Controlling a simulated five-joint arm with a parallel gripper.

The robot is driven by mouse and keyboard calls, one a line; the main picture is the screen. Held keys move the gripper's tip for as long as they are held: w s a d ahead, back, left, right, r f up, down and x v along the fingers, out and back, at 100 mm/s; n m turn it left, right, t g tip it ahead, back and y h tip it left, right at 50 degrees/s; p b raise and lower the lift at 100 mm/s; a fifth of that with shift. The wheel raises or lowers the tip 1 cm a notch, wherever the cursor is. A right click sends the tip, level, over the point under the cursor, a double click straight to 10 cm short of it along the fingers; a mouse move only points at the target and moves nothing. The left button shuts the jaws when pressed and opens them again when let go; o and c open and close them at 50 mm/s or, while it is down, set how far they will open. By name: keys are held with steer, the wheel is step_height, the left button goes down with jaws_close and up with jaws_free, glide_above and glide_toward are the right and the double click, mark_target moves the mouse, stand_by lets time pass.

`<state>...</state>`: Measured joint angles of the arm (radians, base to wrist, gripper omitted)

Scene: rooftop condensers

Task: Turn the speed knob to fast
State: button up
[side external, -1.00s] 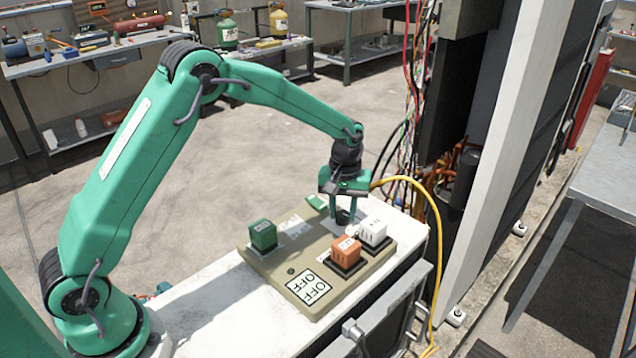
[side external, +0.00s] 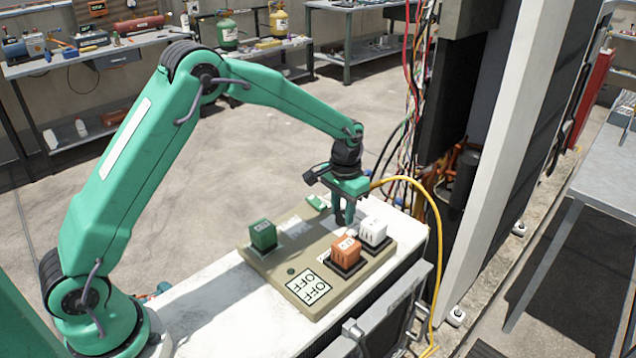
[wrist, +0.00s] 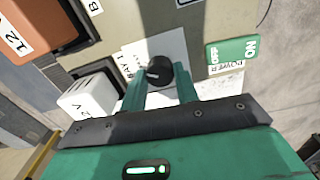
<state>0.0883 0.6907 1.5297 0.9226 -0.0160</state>
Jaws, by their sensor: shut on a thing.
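In the wrist view, the mark points toward the left of the picture, near small print that I cannot read fully. My gripper (wrist: 159,80) has its two green fingers on either side of the knob, shut on it. In the side external view, my gripper (side external: 344,219) points straight down at the beige panel (side external: 290,262), and its fingers hide the knob.
A white block (side external: 373,231) and an orange block (side external: 346,250) stand close by on dark bases. A green block (side external: 263,235) stands at the panel's left. A green power switch (wrist: 231,53) lies beside the knob. A yellow cable (side external: 436,230) hangs at the right.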

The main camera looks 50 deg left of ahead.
mark_target(343, 213)
steer(key=shift+w+r, duration=0.1)
steer(key=shift+r, duration=0.05)
steer(key=o, duration=1)
steer(key=shift+r, duration=3.85)
